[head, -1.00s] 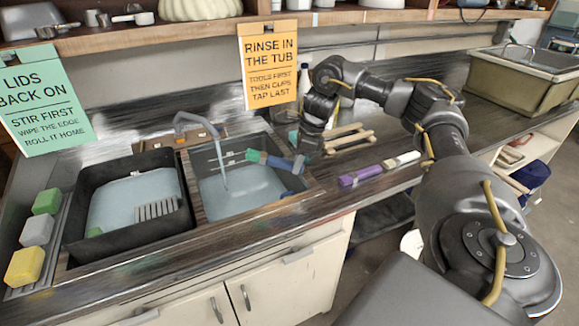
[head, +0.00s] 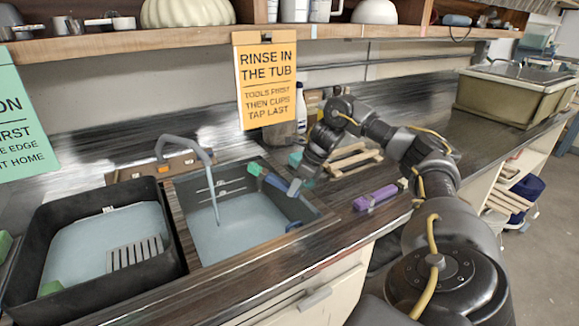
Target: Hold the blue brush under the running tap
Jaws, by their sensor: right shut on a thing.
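My right gripper (head: 296,186) is shut on the blue brush (head: 273,181), above the right part of the right-hand basin (head: 180,215). The brush points left and slightly up, with a green end (head: 254,169). The grey tap (head: 183,139) arches over this basin. A thin stream of water (head: 213,195) falls from it into the pale blue water. The brush's green end is to the right of the stream, with a gap between them in the picture. My left gripper is out of view.
A black tub (head: 25,250) with water and a grey grate stands left of the basin. A purple-handled tool (head: 375,198) and a wooden rack (head: 352,160) lie on the counter to the right. An orange sign (head: 266,80) hangs behind. A blue piece (head: 293,226) is at the basin's right side.

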